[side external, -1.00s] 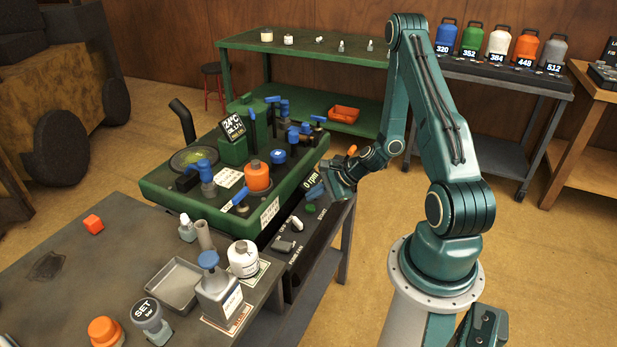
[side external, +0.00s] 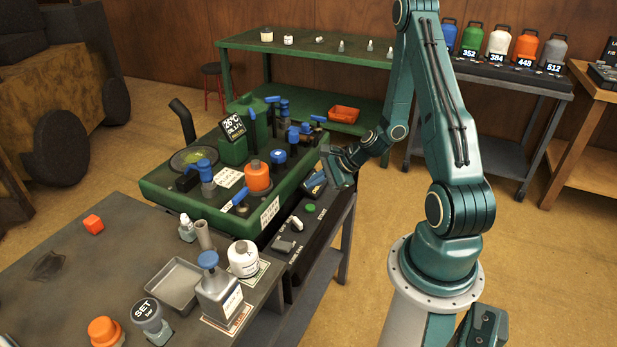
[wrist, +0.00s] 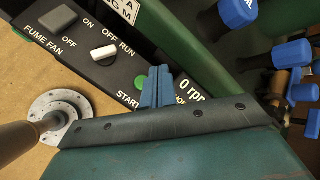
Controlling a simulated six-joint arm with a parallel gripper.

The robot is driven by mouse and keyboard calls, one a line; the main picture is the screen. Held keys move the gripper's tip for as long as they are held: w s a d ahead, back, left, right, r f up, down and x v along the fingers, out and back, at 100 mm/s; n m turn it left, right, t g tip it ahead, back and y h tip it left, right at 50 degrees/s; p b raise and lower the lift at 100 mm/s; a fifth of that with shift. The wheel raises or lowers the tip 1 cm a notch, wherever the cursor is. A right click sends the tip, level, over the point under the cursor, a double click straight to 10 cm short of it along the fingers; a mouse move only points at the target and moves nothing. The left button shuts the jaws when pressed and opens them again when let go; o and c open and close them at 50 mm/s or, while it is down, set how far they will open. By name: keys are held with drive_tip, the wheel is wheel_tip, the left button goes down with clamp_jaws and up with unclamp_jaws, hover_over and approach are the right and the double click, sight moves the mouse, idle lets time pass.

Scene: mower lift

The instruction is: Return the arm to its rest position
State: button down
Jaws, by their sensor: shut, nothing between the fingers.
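My gripper (side external: 314,182) is empty, above the right end of the dark control panel (side external: 318,235) at the green machine's front. In the wrist view its blue fingers (wrist: 156,86) are pressed together. They show just beside the green START button (wrist: 141,83) and partly in front of the rpm display (wrist: 191,88). The white run knob (wrist: 104,52) and the dark fume fan switch (wrist: 58,18) lie to the left in that view. My fingers appear apart from the panel, though the exact gap is hard to tell.
The green machine (side external: 165,200) carries an orange-capped vessel (side external: 257,177), blue-handled valves and a small display (side external: 235,125) reading 26°C. A grey bench (side external: 60,270) with bottles and a metal tray (side external: 172,288) stands front left. Free floor lies right of the machine.

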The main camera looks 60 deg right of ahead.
drive_tip(key=s+a+r+n+g, duration=0.1)
drive_tip(key=a+r+n+g, duration=0.3)
drive_tip(key=a+r+n, duration=1.05)
drive_tip(key=s+a+r+n+h, duration=0.1)
drive_tip(key=s+a+r+n, duration=0.2)
drive_tip(key=s+r+n, duration=0.2)
drive_tip(key=s+a+r+n+h, duration=0.1)
drive_tip(key=s+a+r+n, duration=0.1)
drive_tip(key=s+r+n, duration=0.3)
drive_tip(key=s+r, duration=0.4)
drive_tip(key=s, duration=0.1)
drive_tip(key=shift+a+t, duration=0.3)
drive_tip(key=shift+a, duration=0.1)
